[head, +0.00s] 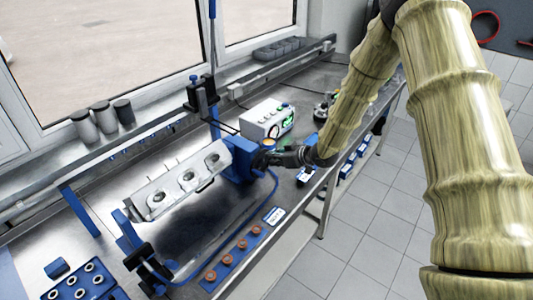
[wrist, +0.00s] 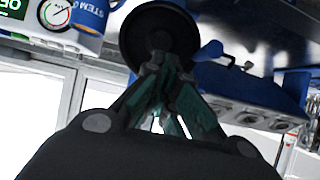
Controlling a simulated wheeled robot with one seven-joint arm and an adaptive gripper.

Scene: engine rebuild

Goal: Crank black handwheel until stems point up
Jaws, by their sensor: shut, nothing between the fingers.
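The black handwheel (wrist: 160,30) shows as a dark disc at the top middle of the wrist view. My gripper (wrist: 165,70) is shut with nothing between its fingers, its tips overlapping the wheel's lower part in that view; I cannot tell if they touch. In the head view my gripper (head: 272,157) is at the right side of the blue gearbox (head: 238,162), and the wheel is mostly hidden there. The grey cylinder head (head: 181,183) is held tilted between blue supports, its round openings showing. It also appears at the right of the wrist view (wrist: 250,117).
A white box with a green display (head: 267,120) stands behind the gearbox. A blue strip with several orange-brown parts (head: 241,244) lies along the front bench edge. A blue tray of rings (head: 82,285) is at lower left. Grey canisters (head: 103,117) stand on the sill.

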